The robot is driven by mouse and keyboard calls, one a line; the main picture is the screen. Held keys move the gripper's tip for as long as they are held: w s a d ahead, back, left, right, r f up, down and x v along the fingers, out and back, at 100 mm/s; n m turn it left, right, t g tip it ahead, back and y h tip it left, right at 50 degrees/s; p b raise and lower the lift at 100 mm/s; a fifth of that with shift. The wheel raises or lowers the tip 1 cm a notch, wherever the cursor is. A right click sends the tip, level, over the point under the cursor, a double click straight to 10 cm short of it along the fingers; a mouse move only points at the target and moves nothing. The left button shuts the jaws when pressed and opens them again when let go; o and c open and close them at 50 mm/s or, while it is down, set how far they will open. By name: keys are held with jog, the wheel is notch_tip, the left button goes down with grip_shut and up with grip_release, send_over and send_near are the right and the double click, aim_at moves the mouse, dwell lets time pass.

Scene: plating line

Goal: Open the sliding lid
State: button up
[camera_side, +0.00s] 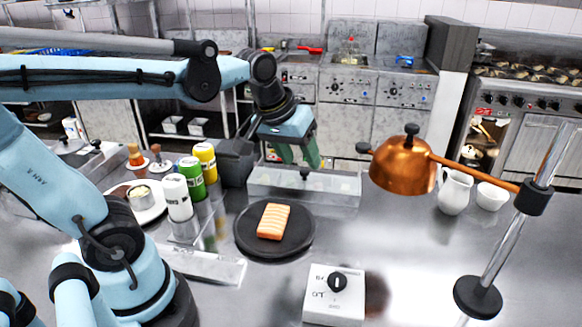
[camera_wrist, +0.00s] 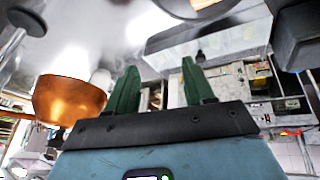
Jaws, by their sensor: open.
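A long, low box (camera_side: 261,190) with clear or shiny sides stands on the steel counter behind the dark plate. Its pale lid (camera_side: 335,182) carries a small black knob (camera_side: 305,174); no opening is visible. My gripper (camera_side: 306,165) points down just above and behind the knob, with its green fingers apart and nothing between them. In the wrist view, my gripper (camera_wrist: 158,64) shows its two fingers spread. The box (camera_wrist: 235,38) is at the upper right there, and the knob (camera_wrist: 200,57) appears near the right fingertip. I cannot tell whether they touch.
A salmon piece (camera_side: 273,221) lies on the dark plate (camera_side: 245,243) in front of the box. A copper lamp (camera_side: 402,168) hangs to the right. Bottles (camera_side: 205,163) and a dark bin (camera_side: 236,160) stand left. A dial box (camera_side: 335,296) is at the front.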

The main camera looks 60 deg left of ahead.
jog(key=w+a+r+n+g, duration=0.2)
jog(key=w+a+n+g, duration=0.1)
jog(key=w+a+n, duration=0.35)
jog(key=n+g, duration=0.2)
jog(key=n, duration=0.4)
send_over(305, 170)
jog(key=f, duration=0.2)
notch_tip(305, 170, down, 12)
jog(key=shift+s+d, duration=0.15)
jog(key=shift+c, duration=0.4)
grip_shut()
